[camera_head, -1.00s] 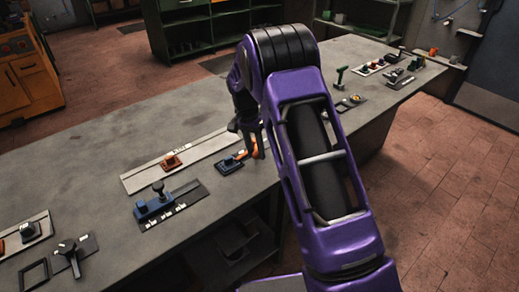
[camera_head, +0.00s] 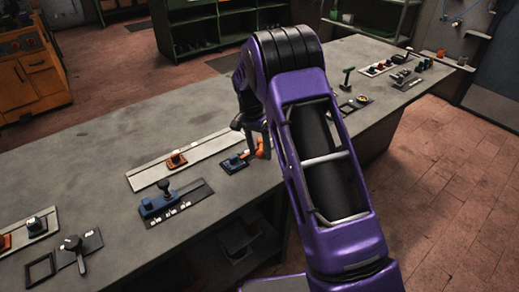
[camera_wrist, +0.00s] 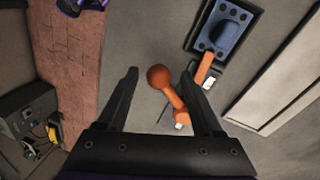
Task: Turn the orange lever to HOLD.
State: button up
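The orange lever (camera_wrist: 172,95) has a round ball knob and stands out from a blue base plate (camera_wrist: 225,35) in the wrist view. Part of the lever is hidden behind my right finger. I cannot tell whether a finger touches the lever. White label tags lie near the lever; their words are unreadable. In the head view the blue base (camera_head: 234,163) sits on the bench, and the lever (camera_head: 263,147) shows orange beside my fingers.

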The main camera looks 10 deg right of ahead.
notch_tip(320, 180, up, 17)
jog(key=w+a+p, duration=0.2)
jog(key=shift+w+a, duration=0.15)
dwell(0.8)
